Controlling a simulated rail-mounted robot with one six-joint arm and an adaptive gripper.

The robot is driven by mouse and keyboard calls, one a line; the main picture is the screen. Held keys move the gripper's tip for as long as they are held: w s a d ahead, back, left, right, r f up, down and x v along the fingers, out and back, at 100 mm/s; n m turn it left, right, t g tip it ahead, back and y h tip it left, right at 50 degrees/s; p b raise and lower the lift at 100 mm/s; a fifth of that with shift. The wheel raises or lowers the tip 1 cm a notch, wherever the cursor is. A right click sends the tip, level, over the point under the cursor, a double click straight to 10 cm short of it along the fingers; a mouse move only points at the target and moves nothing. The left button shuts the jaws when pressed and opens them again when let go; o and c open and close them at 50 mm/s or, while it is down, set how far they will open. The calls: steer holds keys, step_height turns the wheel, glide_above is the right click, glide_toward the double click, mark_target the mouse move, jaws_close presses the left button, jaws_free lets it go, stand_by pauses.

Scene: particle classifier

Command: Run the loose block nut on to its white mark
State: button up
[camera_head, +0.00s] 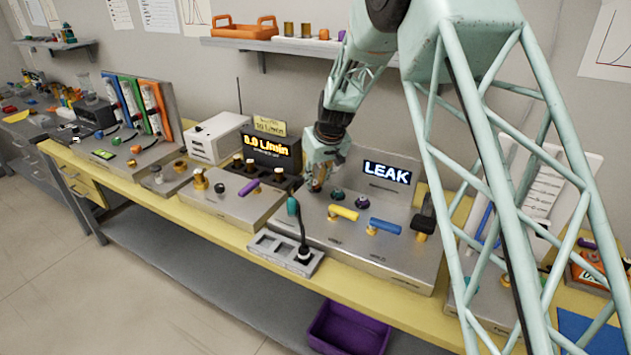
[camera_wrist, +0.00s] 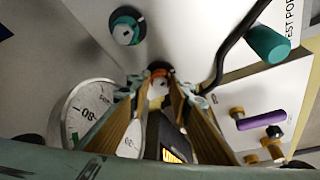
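In the head view my gripper (camera_head: 316,185) points down at the left rear of the grey panel with the LEAK display. In the wrist view its two fingers (camera_wrist: 158,88) reach toward a small round fitting (camera_wrist: 158,74) with an orange-brown rim and a pale part below it. The fitting sits between the fingertips; I cannot tell whether they touch it. The fitting may be the block nut, but its shape is too small and covered to be sure. I see no white mark clearly in either view.
A teal knob (camera_wrist: 127,29) and a white dial gauge (camera_wrist: 88,108) lie close to the fingers. A black hose with a teal end (camera_wrist: 267,44) runs to the right. The panel carries a yellow lever (camera_head: 343,212), a blue lever (camera_head: 385,225) and the LEAK display (camera_head: 387,172).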

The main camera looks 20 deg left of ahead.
steer(key=shift+r+m+p, duration=0.1)
steer(key=shift+m+p, duration=0.3)
steer(key=shift+p, duration=0.35)
steer(key=shift+c, duration=0.2)
steer(key=shift+m+h+p, duration=0.4)
steer(key=shift+m+p, duration=0.4)
steer(key=shift+p, duration=0.1)
steer(key=shift+s+a+m+t+h+b, duration=0.1)
steer(key=shift+m+t+h+b, duration=0.25)
steer(key=shift+m, duration=0.75)
steer(key=o, duration=0.6)
steer(key=shift+r, duration=0.1)
steer(key=v, duration=1.1)
steer(key=shift+s+r, duration=0.25)
